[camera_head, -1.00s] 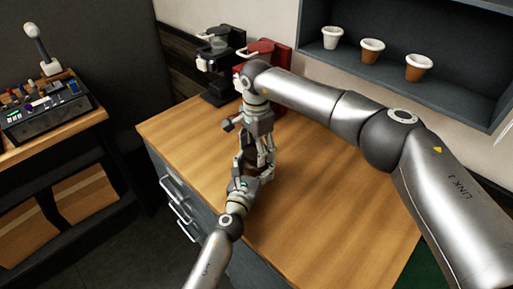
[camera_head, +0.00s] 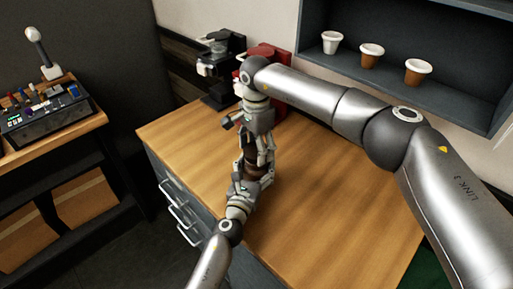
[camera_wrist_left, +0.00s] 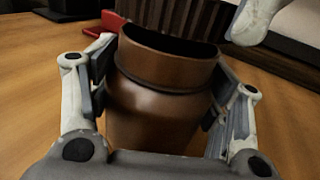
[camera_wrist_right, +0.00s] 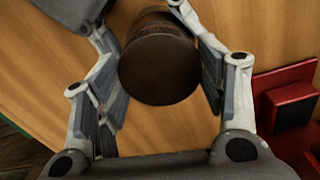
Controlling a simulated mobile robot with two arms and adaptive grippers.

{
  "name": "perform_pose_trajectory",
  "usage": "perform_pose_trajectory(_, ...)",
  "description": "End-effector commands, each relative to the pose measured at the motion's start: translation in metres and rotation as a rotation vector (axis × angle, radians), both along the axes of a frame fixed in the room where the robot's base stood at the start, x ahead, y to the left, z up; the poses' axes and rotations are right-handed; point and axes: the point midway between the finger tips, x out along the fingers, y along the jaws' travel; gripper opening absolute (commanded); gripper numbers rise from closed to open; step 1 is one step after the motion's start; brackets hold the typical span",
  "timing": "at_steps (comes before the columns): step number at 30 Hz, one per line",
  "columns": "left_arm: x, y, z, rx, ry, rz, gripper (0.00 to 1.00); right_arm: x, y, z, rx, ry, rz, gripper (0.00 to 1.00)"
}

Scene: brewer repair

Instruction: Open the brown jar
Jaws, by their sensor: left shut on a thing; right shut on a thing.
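The brown jar (camera_wrist_left: 155,110) stands between the pads of my left gripper (camera_wrist_left: 158,88), which is shut on its body. My right gripper (camera_wrist_right: 163,88) is above the jar, shut on a round dark brown piece (camera_wrist_right: 160,70), which looks like the lid. In the head view the jar (camera_head: 256,172) is mostly hidden between both grippers (camera_head: 264,152).
The wooden counter (camera_head: 325,195) is clear to the right. Black (camera_head: 222,85) and red (camera_head: 278,62) machines stand at its back. A shelf (camera_head: 435,95) with several pots is on the wall. A control box (camera_head: 45,115) sits on a side table at left.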

Motion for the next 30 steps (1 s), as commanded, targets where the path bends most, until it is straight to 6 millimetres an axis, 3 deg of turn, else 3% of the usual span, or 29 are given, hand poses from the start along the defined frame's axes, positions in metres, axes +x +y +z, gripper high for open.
perform_pose_trajectory(7,0.0,0.0,-0.002,0.001,0.003,0.0,0.04,0.001,0.0,0.006,0.001,-0.002,0.0,0.35)
perform_pose_trajectory(15,0.0,0.0,-0.002,0.001,0.003,0.0,0.04,0.001,0.0,0.037,0.001,-0.003,0.0,0.35)
perform_pose_trajectory(22,0.0,0.0,-0.002,0.001,0.003,0.0,0.04,0.0,0.0,0.04,0.0,0.0,0.0,0.35)
perform_pose_trajectory(23,0.0,0.0,-0.002,0.001,0.003,0.0,0.72,0.0,0.0,0.04,0.0,0.0,0.0,0.35)
perform_pose_trajectory(28,0.0,0.0,-0.001,0.001,0.002,0.0,0.94,0.0,0.0,0.04,0.0,0.0,-0.001,0.35)
perform_pose_trajectory(30,0.0,0.0,-0.001,0.001,0.002,0.0,0.96,0.0,0.0,0.04,0.0,0.0,-0.001,0.35)
